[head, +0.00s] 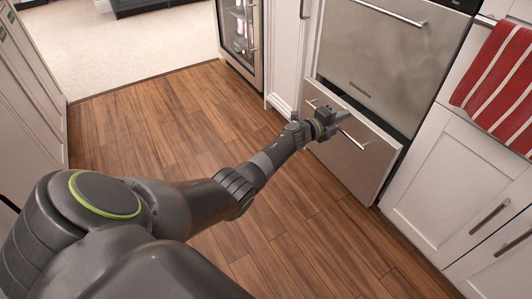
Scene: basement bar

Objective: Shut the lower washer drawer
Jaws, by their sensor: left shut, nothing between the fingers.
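The lower washer drawer (368,170) is a stainless steel front standing out from the cabinet line, with a dark gap along its top edge, so it is partly open. Its bar handle (352,138) is partly hidden by my gripper. The upper washer drawer (375,60) above it looks flush. My left gripper (340,118) is shut and empty at the upper part of the lower drawer's front, near the handle; I cannot tell whether it touches. My right gripper is not in view.
White cabinets (460,185) stand to the right, with a red striped towel (497,85) hanging above. A glass-door fridge (240,40) stands at the back. The wood floor (165,125) to the left is clear, with pale carpet (130,45) beyond.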

